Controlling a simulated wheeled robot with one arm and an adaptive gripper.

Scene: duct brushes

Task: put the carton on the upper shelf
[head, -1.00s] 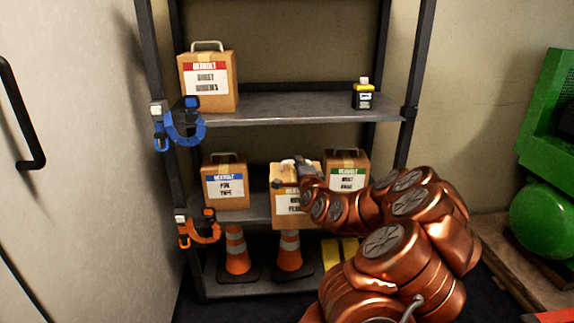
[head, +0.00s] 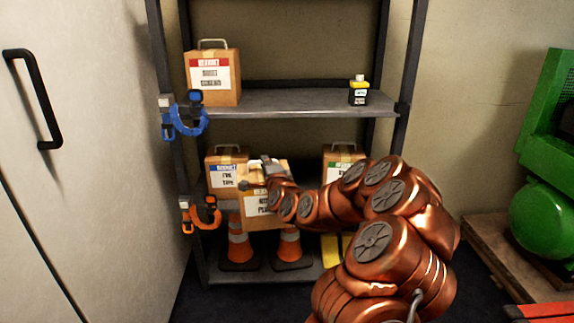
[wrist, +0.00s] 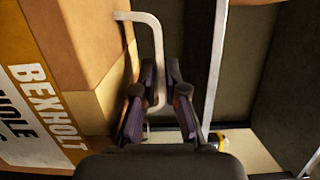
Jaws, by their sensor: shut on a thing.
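The carton (head: 262,209) is a brown box with a yellow-banded white label and a pale wire handle. My gripper (head: 268,166) is shut on that handle, above the carton's top. In the wrist view, the fingers (wrist: 160,100) close around the white handle (wrist: 156,45), and the carton's labelled side (wrist: 40,95) fills the left. The held carton is in front of the middle shelf and partly covers the blue-label carton. The upper shelf (head: 290,104) is above it. My arm hides part of the middle shelf.
On the upper shelf are a red-label carton (head: 212,77) at left and a small yellow-black bottle (head: 358,91) at right, with bare room between. The middle shelf holds a blue-label carton (head: 222,175) and a green-label carton (head: 340,165). Clamps (head: 186,117) hang on the left post.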

